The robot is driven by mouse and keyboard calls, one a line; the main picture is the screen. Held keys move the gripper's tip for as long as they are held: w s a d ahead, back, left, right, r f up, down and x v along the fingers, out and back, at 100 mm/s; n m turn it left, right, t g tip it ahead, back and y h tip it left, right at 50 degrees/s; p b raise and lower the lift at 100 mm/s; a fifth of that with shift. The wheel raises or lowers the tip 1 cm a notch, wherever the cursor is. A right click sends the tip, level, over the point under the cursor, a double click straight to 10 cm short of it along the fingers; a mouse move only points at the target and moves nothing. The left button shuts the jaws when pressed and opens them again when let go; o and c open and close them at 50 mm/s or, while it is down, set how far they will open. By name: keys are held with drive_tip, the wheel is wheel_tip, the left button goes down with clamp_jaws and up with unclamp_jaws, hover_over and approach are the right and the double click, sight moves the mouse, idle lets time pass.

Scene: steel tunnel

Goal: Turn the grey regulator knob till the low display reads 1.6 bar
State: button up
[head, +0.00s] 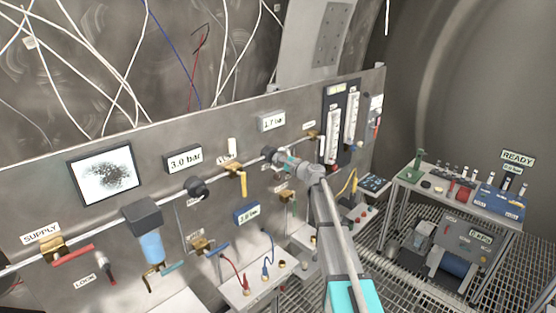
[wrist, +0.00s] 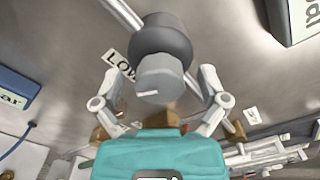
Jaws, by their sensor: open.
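The grey regulator knob (wrist: 160,72) sits on a dark round body in the wrist view, with a small white mark on its rim. A tilted label starting "LOW" is beside it. My gripper (wrist: 159,80) is open, one finger on each side of the knob with visible gaps. In the head view my gripper (head: 291,163) is at the panel, over the regulator (head: 270,154), and mostly hides the knob. The low display (head: 271,121) above it seems to read 1.7 bar, though the digits are small.
A display reading 3.0 bar (head: 183,159) and a black regulator (head: 195,187) are to the left. A yellow-handled valve (head: 242,177) is close to my gripper's left. A blue display (head: 247,214) sits below. Flow tubes (head: 333,139) stand to the right.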

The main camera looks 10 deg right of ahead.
drive_tip(key=c, duration=1.1)
drive_tip(key=shift+n, duration=0.8)
drive_tip(key=shift+c, duration=0.2)
drive_tip(key=o, duration=1.1)
drive_tip(key=shift+o, duration=0.2)
drive_tip(key=shift+s, duration=0.1)
drive_tip(key=v, duration=1.2)
